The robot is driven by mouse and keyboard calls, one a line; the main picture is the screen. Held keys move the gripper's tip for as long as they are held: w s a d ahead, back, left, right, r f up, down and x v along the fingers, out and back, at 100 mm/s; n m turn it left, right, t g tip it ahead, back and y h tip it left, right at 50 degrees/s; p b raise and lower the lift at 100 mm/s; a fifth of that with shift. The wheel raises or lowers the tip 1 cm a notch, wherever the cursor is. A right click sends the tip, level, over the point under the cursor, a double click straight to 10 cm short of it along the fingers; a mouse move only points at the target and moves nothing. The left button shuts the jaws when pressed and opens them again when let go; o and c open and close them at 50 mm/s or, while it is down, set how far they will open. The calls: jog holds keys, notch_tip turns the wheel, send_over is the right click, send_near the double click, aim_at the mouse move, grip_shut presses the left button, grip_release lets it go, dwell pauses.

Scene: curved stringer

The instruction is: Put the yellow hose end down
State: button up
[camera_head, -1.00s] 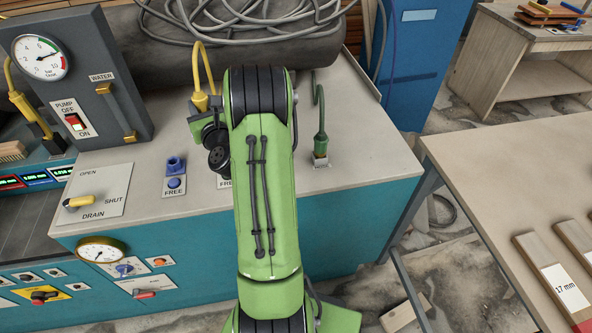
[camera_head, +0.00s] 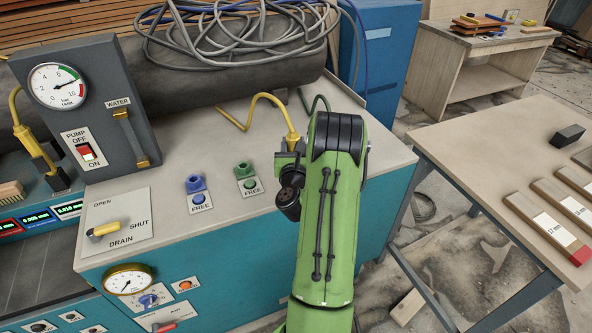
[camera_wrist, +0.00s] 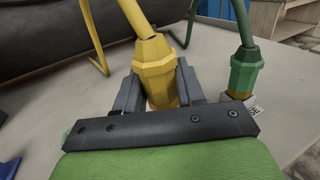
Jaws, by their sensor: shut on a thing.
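The yellow hose end (camera_wrist: 158,74) is a hexagonal fitting held between the two grey fingers of my gripper (camera_wrist: 160,88) in the wrist view. In the head view the yellow hose end (camera_head: 292,139) stands upright at my gripper (camera_head: 289,155), above the right part of the bench top, with its hose (camera_head: 263,98) looping back to the left. I cannot tell whether its lower tip touches the bench, because my gripper hides it. The green hose end (camera_wrist: 245,70) stands upright just to the right, apart from my gripper; my arm hides it in the head view.
Two ports marked FREE, one blue (camera_head: 197,186) and one green (camera_head: 246,174), sit left of my gripper. The bench top (camera_head: 225,133) is clear behind them. A pump panel (camera_head: 86,110) stands at left, and a wooden table (camera_head: 480,150) at right.

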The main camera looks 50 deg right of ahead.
notch_tip(320, 180, down, 4)
jog(key=b, duration=0.3)
jog(key=shift+f, duration=0.2)
jog(key=shift+r, duration=0.15)
jog(key=o, duration=1.1)
